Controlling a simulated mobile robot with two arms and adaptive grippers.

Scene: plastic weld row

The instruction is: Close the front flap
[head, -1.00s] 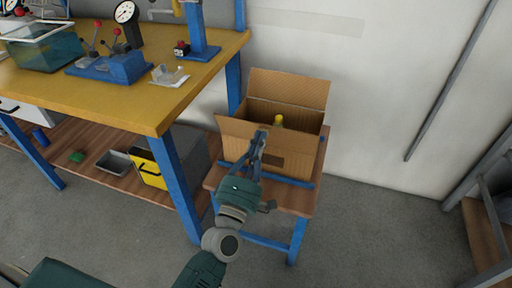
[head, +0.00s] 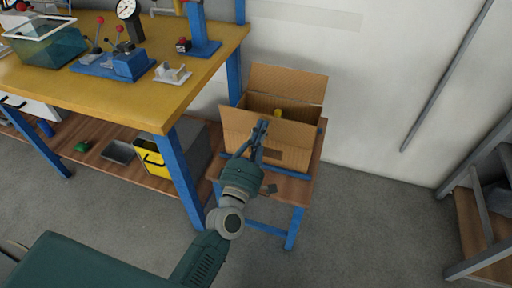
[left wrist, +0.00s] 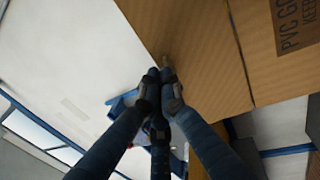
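An open cardboard box (head: 234,154) stands on a small wooden-topped stand. Its front flap (head: 236,121) tilts up along the near side, and its back flap (head: 288,82) stands up by the wall. A yellow-topped item (head: 277,113) shows inside, partly hidden by the front flap. My left gripper (head: 263,124) is at the outer face of the front flap, near its upper edge. In the left wrist view its fingertips (left wrist: 160,72) are close together beside the brown cardboard (left wrist: 195,65), with nothing seen held between them. My right gripper is out of view.
A yellow-topped workbench (head: 110,92) with blue legs stands left of the box, carrying a blue fixture (head: 128,64) and a clear bin (head: 45,45). A yellow-and-grey case (head: 155,160) sits on its lower shelf.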

